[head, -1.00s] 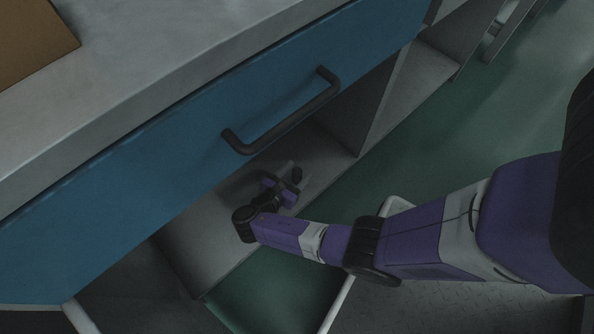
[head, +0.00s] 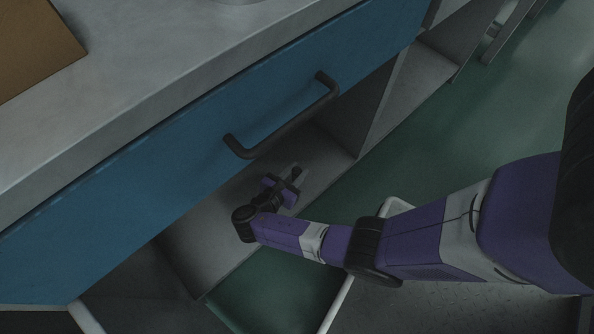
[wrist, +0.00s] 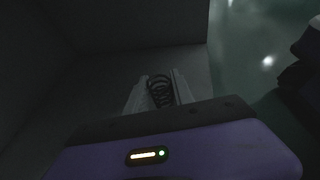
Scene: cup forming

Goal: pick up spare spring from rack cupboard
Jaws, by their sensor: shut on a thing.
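The spare spring (wrist: 160,90) is a dark coil. In the wrist view it stands between the two pale fingers of my gripper (wrist: 153,92), which are shut on it. In the head view my gripper (head: 291,176) is inside the open lower compartment of the rack cupboard (head: 210,230), low over its grey floor. The spring is small and dark there, between the fingertips. I cannot tell whether it still touches the compartment floor.
A blue drawer front (head: 180,150) with a dark bar handle (head: 285,122) hangs above the compartment. A grey upright panel (head: 365,105) stands to the right. A brown board (head: 35,45) lies on the worktop. Green floor (head: 450,140) is clear at the right.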

